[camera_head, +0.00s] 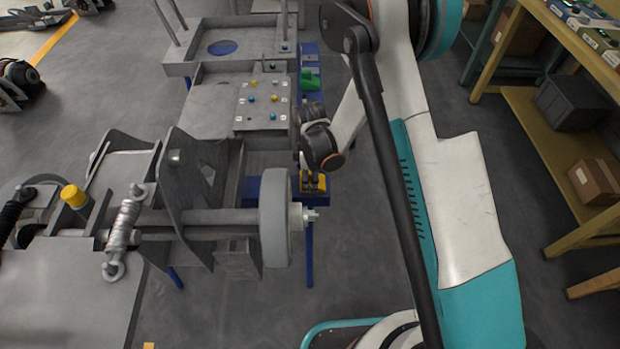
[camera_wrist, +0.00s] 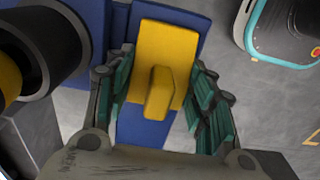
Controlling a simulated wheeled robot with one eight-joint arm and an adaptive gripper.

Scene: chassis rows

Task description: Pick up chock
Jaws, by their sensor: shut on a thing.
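The chock (camera_wrist: 165,50) is a yellow block with a raised ridge, centred between my gripper's teal-padded fingers in the wrist view. My gripper (camera_wrist: 160,84) is shut on it, with a finger at each side. Under the chock is a blue surface (camera_wrist: 190,20); I cannot tell whether the chock touches it. In the head view, the chock (camera_head: 309,183) shows as a small yellow patch below my gripper (camera_head: 312,174), just right of the grey wheel (camera_head: 276,218). My wrist hides part of it there.
The wheel's axle and grey chassis (camera_head: 200,215) stand close on the left. A green object (camera_head: 309,80) lies on a blue surface farther back. A wooden shelf (camera_head: 540,110) with boxes stands at right. Floor is clear between my arm and the shelf.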

